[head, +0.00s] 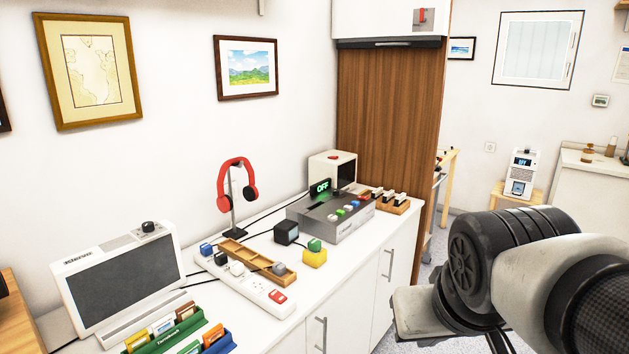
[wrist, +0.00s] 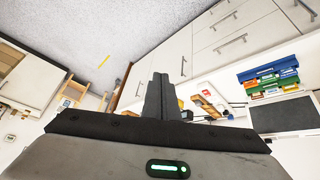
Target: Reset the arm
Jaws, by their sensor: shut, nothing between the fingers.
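My arm shows at the lower right of the head view, raised to the right of the white cabinet and bent. My gripper (wrist: 160,98) shows in the wrist view with its dark fingers together and nothing between them. It is in free air, apart from the cabinet and the things on it. In the head view the fingertips cannot be made out.
The white cabinet (head: 345,317) bears a monitor (head: 118,278), a power strip (head: 245,284), a wooden tray (head: 238,252), red headphones (head: 236,182) and a grey device (head: 330,218). A wooden panel (head: 390,120) stands behind. Floor (head: 408,285) shows between cabinet and arm.

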